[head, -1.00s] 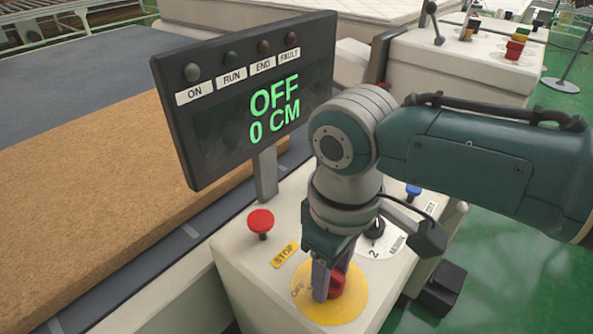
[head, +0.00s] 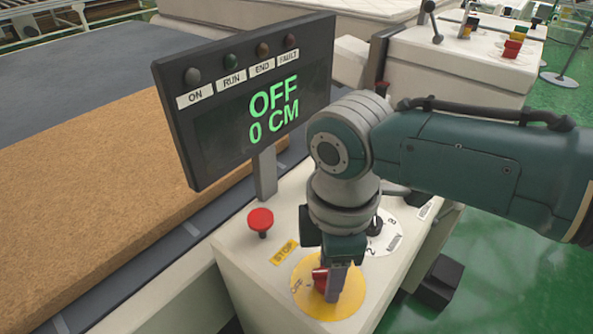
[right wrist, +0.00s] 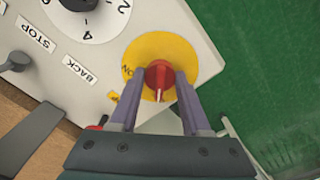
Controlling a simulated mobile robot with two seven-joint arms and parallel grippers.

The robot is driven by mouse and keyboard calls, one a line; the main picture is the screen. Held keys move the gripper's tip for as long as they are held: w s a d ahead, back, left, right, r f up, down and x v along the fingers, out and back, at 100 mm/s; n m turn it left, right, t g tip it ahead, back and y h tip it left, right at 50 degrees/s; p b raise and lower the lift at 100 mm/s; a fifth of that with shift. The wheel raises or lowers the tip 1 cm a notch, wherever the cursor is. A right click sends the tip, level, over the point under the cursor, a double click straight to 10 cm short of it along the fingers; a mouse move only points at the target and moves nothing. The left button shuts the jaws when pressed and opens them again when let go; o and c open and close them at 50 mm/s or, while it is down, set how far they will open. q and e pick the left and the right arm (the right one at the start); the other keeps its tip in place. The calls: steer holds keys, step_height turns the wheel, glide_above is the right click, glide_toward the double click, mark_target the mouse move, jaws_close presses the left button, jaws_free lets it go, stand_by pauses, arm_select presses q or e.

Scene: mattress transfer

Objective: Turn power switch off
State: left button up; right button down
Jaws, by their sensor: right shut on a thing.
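The red power switch knob (head: 320,280) sits on a round yellow plate (head: 302,305) on the white control box. My right gripper (head: 334,285) is over the plate with its fingers around the knob. In the right wrist view the knob (right wrist: 159,78) lies between the two fingers of the right gripper (right wrist: 160,88), on the yellow plate (right wrist: 150,48). The display (head: 250,110) reads OFF and 0 CM, and its lamps look unlit. My left gripper is not in view.
A red mushroom button (head: 260,221) stands beside a yellow STOP label (head: 284,252) on the box. A white numbered dial (head: 383,240) is partly behind my wrist. A brown mattress slab (head: 90,200) lies to the left.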

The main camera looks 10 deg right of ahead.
steer(key=shift+n, duration=0.3)
steer(key=shift+c, duration=1.8)
jaws_free()
steer(key=shift+r, duration=0.45)
step_height(320, 180, up, 9)
steer(key=shift+r+p, duration=0.1)
steer(key=shift+p, duration=1)
